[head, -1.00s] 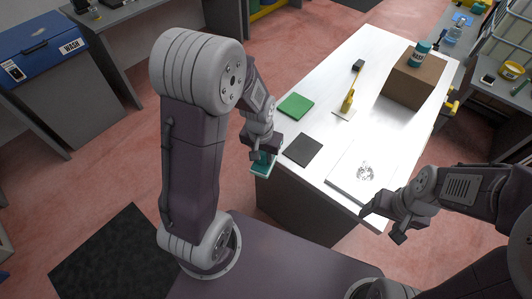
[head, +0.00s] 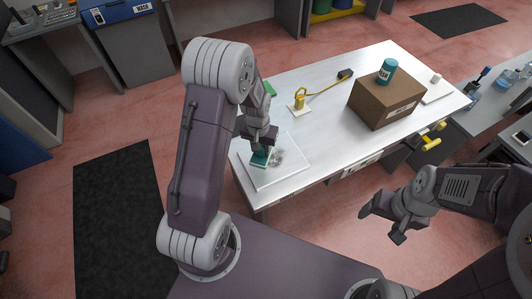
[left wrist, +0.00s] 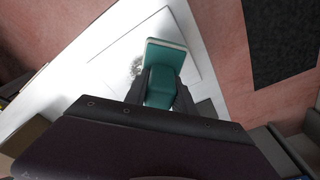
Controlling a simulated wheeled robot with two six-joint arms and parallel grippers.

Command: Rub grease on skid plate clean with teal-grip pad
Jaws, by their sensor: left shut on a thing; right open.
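The skid plate (head: 282,176) is a pale flat square at the near left corner of the white table. A grey grease smudge (head: 277,157) shows on it, partly hidden by my left gripper. My left gripper (head: 262,148) is shut on the teal-grip pad (head: 259,158), which is over the plate beside the smudge; I cannot tell whether it touches. In the left wrist view the pad (left wrist: 165,58) partly covers the smudge (left wrist: 136,68) on the plate (left wrist: 110,50). My right gripper (head: 382,222) is open and empty, over the floor right of the plate.
A brown box (head: 380,103) with a teal can (head: 387,71) on top stands on the table (head: 328,118). A green pad (head: 270,89) is partly hidden behind my left arm.

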